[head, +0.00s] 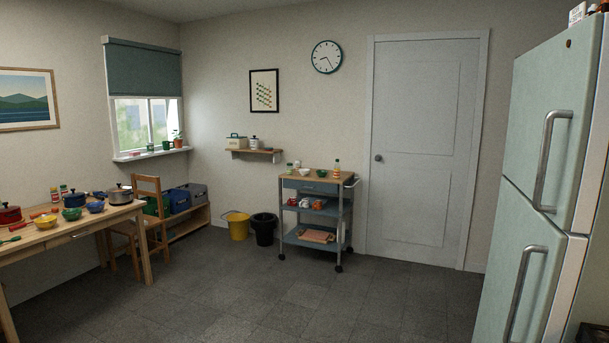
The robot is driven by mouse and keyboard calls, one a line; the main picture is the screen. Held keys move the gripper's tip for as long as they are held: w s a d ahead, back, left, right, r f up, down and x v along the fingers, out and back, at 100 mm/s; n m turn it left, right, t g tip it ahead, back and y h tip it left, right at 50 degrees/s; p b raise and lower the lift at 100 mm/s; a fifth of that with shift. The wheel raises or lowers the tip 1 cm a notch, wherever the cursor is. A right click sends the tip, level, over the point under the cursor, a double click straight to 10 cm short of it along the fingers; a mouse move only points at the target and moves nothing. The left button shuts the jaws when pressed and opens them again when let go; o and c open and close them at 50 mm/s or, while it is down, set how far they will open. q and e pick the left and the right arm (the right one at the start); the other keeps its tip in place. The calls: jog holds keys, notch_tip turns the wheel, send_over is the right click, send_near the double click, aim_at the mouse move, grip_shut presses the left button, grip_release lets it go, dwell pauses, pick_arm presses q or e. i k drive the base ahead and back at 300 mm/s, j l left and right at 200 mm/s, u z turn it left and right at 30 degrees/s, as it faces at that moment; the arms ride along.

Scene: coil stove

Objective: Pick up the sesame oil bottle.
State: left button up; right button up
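I cannot tell for sure which item is the sesame oil bottle. A small bottle with an orange-brown body and pale label (337,167) stands upright on the wooden top of the trolley, near its right end. It is too small to read. Small jars or bottles with red tops (54,194) stand on the wooden table at the left. Neither of my grippers is in view.
The trolley (300,241) stands against the back wall, left of the white door (420,150). A yellow bucket (238,229) and a black bin (263,230) stand beside it. A chair (147,230) is by the table (80,234). The fridge (540,180) is at right. The middle floor is clear.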

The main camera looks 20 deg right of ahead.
aim_at(337, 166)
jog(key=i+z, duration=0.25)
jog(key=i, duration=5.1)
jog(key=i+z, duration=0.35)
jog(key=i, duration=0.2)
jog(key=i+j+z, duration=0.4)
jog(key=i, duration=0.15)
jog(key=i+j+z, duration=0.35)
jog(key=i, duration=0.15)
jog(key=l, duration=0.1)
